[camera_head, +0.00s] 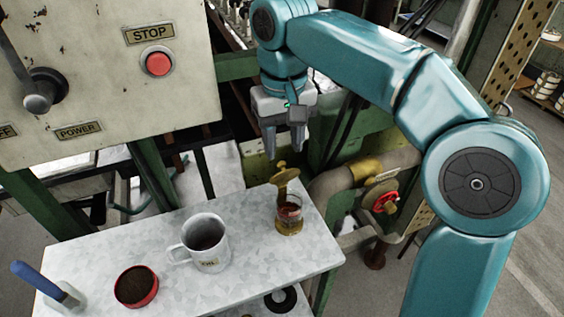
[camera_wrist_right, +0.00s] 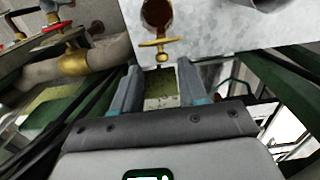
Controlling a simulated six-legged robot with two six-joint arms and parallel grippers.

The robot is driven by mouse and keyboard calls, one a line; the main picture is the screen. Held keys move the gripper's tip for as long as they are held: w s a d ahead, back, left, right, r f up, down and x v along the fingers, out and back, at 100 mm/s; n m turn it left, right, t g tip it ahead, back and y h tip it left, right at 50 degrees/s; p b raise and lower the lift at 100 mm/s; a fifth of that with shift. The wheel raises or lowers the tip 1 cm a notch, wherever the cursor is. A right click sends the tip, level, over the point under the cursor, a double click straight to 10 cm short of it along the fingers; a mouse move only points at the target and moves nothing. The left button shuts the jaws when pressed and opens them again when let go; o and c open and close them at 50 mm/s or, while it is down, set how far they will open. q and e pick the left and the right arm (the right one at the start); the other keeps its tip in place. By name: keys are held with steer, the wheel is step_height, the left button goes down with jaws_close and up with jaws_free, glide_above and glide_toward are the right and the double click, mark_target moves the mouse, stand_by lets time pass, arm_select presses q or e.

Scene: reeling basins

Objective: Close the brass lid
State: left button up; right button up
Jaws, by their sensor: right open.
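The brass lid (camera_head: 284,176) stands tilted up, open, at the back of a small glass jar (camera_head: 290,216) with brass at its base. The jar is near the right end of the grey worktop (camera_head: 236,264). My right gripper (camera_head: 284,146) is open and empty, pointing down just above and behind the lid. In the right wrist view the lid (camera_wrist_right: 155,44) shows edge-on beyond the two parted fingers (camera_wrist_right: 157,76), apart from them. The jar's dark round mouth (camera_wrist_right: 157,13) is at the top of that view. My left gripper is not in view.
A white mug (camera_head: 206,242), a red tin with dark contents (camera_head: 136,287) and a blue-handled brush (camera_head: 45,284) stand left on the worktop. A control panel (camera_head: 100,70) with a red stop button rises behind. A pipe with a red valve (camera_head: 385,202) lies right of the jar.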

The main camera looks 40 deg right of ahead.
mark_target(282, 162)
steer(key=f, duration=0.3)
steer(key=shift+w+f+b, duration=0.2)
steer(key=shift+f+b, duration=0.1)
steer(key=shift+f, duration=0.1)
steer(key=shift+s, duration=0.1)
steer(key=shift+a, duration=0.1)
jaws_close()
